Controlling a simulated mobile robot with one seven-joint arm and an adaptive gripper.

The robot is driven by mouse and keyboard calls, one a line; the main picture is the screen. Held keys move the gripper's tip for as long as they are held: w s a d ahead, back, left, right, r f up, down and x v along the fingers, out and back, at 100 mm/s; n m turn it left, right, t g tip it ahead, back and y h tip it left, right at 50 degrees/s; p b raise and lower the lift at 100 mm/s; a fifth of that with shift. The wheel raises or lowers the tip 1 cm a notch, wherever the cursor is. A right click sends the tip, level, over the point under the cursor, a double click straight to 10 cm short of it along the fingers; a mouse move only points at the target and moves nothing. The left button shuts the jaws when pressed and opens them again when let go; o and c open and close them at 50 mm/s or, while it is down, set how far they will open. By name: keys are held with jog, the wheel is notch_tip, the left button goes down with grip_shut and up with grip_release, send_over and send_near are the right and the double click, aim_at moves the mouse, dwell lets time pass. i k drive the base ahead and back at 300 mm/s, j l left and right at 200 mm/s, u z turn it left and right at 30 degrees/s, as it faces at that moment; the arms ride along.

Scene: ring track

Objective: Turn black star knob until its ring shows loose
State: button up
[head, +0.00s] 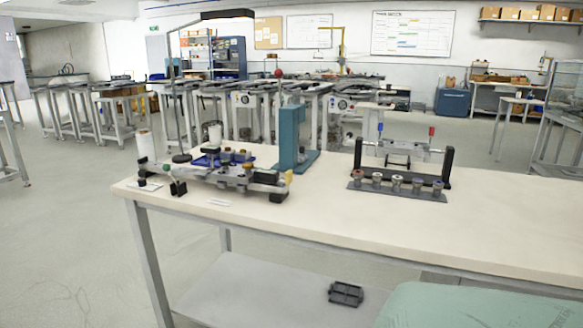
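My gripper is not in view. A long grey fixture with several dark knobs and clamps (225,175) lies on the left part of the pale workbench (400,226). A small black knob-like part (177,187) sits at the front left of that fixture. It is too small here to tell whether it is the black star knob, and no ring state can be read. A black-framed rack (447,166) with a red-tipped and a blue-tipped part stands to the right, behind a row of several small round-topped posts (397,184).
A teal press-like stand (291,135) rises between the fixture and the rack. A white roll (145,145) stands at the far left. The bench top is clear at the front and right. A black tray (346,293) lies on the lower shelf (260,290).

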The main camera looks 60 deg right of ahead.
aim_at(224, 163)
jog(key=z, duration=1.45)
